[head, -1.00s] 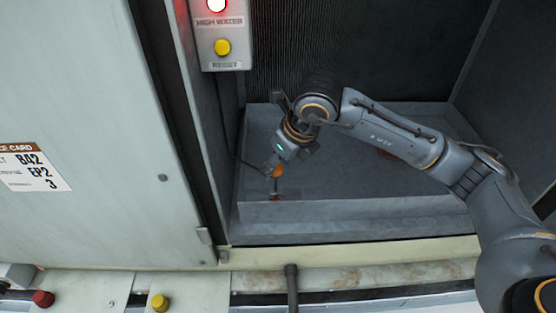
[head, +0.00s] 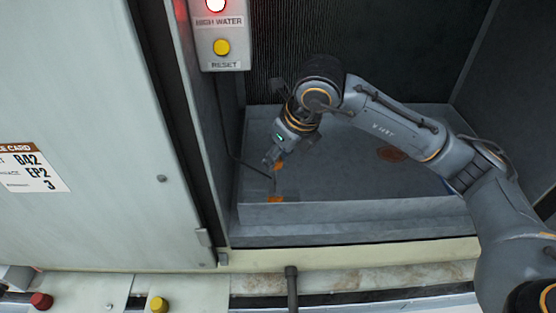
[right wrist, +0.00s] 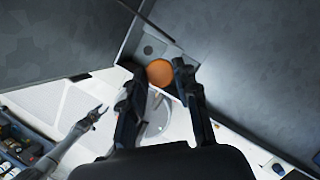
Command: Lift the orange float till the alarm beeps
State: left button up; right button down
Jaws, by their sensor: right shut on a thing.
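The orange float (right wrist: 160,72) shows as a round orange face between the fingertips of my right gripper (right wrist: 158,82) in the right wrist view. In the head view, my right gripper (head: 272,164) reaches down into the front left corner of the grey basin (head: 350,212), shut on the float (head: 280,166), which it mostly hides. A second orange patch (head: 275,199) shows lower, at the basin's front wall; I cannot tell what it is. The red high water lamp (head: 216,5) above is lit. My left gripper (right wrist: 98,115) shows small in the right wrist view, its fingers apart and empty.
A yellow reset button (head: 222,47) sits below the lamp. A cabinet panel (head: 90,150) stands left of the opening. A front sill (head: 350,251) and an upright pipe (head: 291,290) lie before the basin. Red (head: 42,300) and yellow (head: 160,303) knobs are at lower left.

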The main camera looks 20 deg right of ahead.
jog(key=c, duration=1)
grip_release()
jog(key=shift+r, duration=0.3)
jog(key=v, duration=1.1)
jog(key=shift+s, duration=0.15)
